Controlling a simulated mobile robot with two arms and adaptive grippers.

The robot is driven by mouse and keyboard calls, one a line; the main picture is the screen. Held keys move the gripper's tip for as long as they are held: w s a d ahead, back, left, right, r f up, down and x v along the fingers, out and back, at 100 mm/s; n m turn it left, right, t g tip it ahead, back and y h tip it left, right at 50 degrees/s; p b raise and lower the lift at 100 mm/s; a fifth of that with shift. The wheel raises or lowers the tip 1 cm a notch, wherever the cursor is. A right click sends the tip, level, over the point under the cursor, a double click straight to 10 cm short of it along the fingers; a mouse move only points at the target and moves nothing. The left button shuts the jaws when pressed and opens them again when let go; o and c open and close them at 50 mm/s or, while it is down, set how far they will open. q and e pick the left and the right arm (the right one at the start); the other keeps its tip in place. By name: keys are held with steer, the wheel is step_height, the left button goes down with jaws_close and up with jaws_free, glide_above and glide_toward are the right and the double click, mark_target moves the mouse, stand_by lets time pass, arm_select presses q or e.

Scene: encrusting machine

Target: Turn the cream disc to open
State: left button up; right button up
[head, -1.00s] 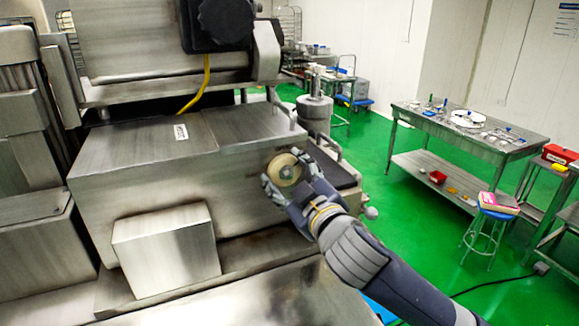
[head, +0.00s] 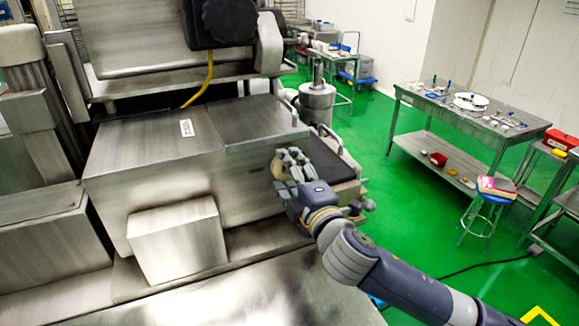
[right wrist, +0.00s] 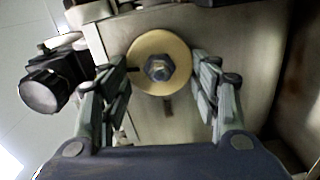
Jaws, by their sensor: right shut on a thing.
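The cream disc (right wrist: 143,72) is round, with a dark hex bolt at its centre, on the machine's metal front face. In the right wrist view it sits between the two fingers of my right gripper (right wrist: 161,82), one on each side at its rim. In the head view my right gripper (head: 288,168) is at the right end of the machine's metal box, shut on the disc. The fingers hide most of the disc (head: 277,171) there. My left gripper is not in view.
The encrusting machine's metal body (head: 150,170) fills the left, with a protruding metal block (head: 175,240) below. A black knob (right wrist: 42,92) is left of the gripper in the wrist view. A table with tools (head: 440,105) and a blue stool (head: 490,197) stand right on open green floor.

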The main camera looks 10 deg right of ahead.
steer(key=shift+w+d+r+n, duration=0.1)
steer(key=shift+d+r+n, duration=0.1)
steer(key=shift+n, duration=0.3)
steer(key=shift+p, duration=0.3)
steer(key=o, duration=1)
steer(key=shift+o, duration=0.2)
steer(key=shift+w+a+f, duration=0.1)
steer(key=shift+w+f, duration=0.1)
steer(key=shift+f, duration=0.05)
steer(key=s+d, duration=0.2)
steer(key=s, duration=0.9)
steer(key=shift+s, duration=0.35)
steer(key=shift+d, duration=0.15)
